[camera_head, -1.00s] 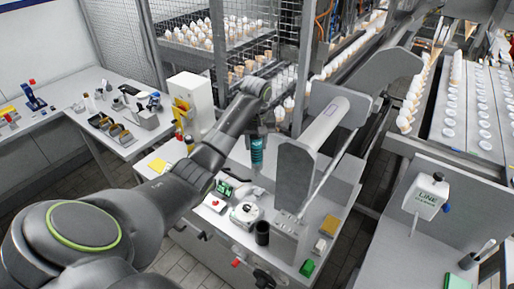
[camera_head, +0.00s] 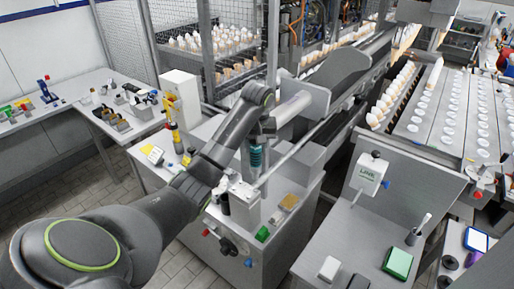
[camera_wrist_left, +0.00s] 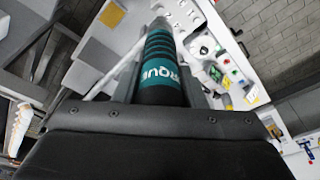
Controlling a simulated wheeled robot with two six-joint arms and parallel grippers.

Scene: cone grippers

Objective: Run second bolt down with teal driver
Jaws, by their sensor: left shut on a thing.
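The teal driver (camera_head: 256,157) hangs upright below my left gripper (camera_head: 262,130), which is shut on it. In the left wrist view the teal driver (camera_wrist_left: 160,72) points away between the fingers, with part of a word printed on its dark body. In the head view its lower end is over or in front of a small grey block (camera_head: 245,208) on the machine bench. I cannot tell whether its tip touches anything. No bolt can be made out. My right gripper is out of view.
A grey roller guard (camera_head: 335,70) and a slanted rail stand close to the right of the gripper.

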